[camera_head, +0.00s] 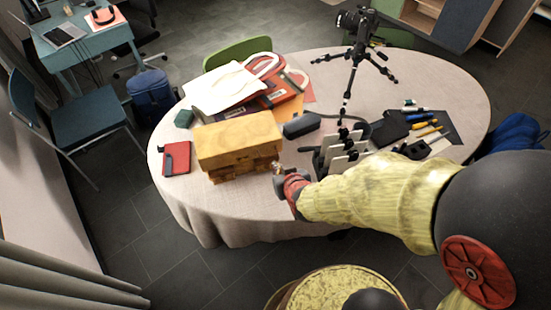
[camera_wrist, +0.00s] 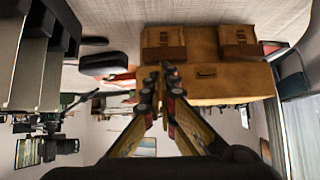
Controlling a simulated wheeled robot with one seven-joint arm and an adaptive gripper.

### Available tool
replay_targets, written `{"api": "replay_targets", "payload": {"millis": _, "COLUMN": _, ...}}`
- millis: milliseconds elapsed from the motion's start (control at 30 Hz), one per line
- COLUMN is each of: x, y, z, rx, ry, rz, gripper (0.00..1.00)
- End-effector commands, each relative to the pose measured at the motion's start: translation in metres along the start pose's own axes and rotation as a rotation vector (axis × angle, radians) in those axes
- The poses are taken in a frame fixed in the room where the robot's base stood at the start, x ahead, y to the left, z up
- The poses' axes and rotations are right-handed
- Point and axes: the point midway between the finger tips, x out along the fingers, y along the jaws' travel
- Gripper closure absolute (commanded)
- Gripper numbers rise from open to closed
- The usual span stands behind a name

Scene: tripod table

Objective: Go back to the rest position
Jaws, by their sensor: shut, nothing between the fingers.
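My gripper (camera_head: 279,172) is at the front edge of the round table (camera_head: 215,215), just right of the wooden box (camera_head: 238,140). My yellow arm reaches to it from the right. In the wrist view, which looks upside down, my gripper (camera_wrist: 160,78) is shut, its fingertips together with nothing between them.
A rack with white panels (camera_head: 343,150) stands close right of my gripper. A tripod with a camera (camera_head: 352,50), a black case (camera_head: 302,125), a red notebook (camera_head: 176,158) and pens (camera_head: 425,132) are on the table. A blue chair (camera_head: 85,125) stands on the floor at left.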

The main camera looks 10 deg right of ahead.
Motion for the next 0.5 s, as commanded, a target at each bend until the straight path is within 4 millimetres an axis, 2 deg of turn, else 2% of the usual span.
{"api": "replay_targets", "payload": {"millis": 33, "x": -0.005, "y": 0.0, "z": 0.01, "rx": -0.002, "ry": -0.002, "rz": -0.001, "gripper": 1.0}}
{"api": "replay_targets", "payload": {"millis": 200, "x": -0.014, "y": 0.0, "z": 0.036, "rx": -0.001, "ry": -0.001, "rz": -0.001, "gripper": 1.0}}
{"api": "replay_targets", "payload": {"millis": 500, "x": -0.02, "y": 0.0, "z": 0.051, "rx": 0.0, "ry": 0.002, "rz": 0.0, "gripper": 1.0}}
